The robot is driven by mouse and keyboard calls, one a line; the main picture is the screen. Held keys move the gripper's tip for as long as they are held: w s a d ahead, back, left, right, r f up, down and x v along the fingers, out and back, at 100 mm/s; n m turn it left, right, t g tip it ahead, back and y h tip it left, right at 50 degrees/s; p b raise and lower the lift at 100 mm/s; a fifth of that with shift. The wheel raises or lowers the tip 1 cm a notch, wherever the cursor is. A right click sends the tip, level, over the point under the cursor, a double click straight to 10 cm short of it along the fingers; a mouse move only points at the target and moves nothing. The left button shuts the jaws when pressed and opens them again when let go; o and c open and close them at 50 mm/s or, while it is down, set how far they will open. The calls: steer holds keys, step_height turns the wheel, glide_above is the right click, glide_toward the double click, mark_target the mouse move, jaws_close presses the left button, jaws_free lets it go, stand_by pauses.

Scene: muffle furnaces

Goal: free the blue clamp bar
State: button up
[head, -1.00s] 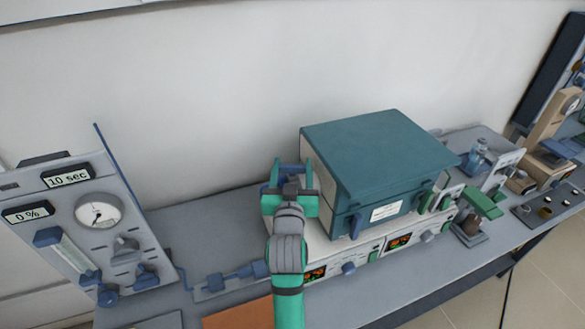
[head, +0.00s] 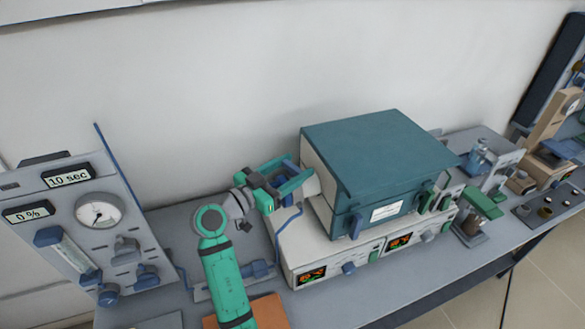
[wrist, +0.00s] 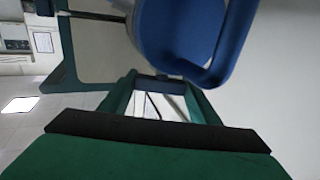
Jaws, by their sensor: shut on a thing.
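The blue clamp bar (wrist: 190,38) fills the upper middle of the wrist view as a rounded blue body with a curved loop. In the head view its blue part (head: 288,163) shows at the left side of the teal-topped furnace. My gripper (head: 298,181) reaches from the left, its green fingers shut on the blue bar close to the furnace's left wall. The fingers hide part of the bar, and I cannot tell whether it still touches its seat.
The teal furnace (head: 375,150) stands on a white control base (head: 335,258). A thin blue cable (head: 281,228) hangs beside it. A gas panel (head: 85,225) stands at the left, with an orange mat (head: 268,308) on the bench. Wall and bench lie close behind.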

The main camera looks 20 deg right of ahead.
steer(key=shift+w+m+g+h, duration=0.1)
steer(key=shift+m+g+h, duration=0.3)
steer(key=shift+m+g, duration=1)
steer(key=shift+m+g+h, duration=0.4)
steer(key=shift+m+g, duration=0.4)
steer(key=shift+g, duration=1.2)
steer(key=shift+d+f, duration=0.1)
steer(key=shift+d, duration=0.1)
steer(key=o, duration=1)
steer(key=shift+a, duration=0.15)
steer(key=shift+o, duration=0.2)
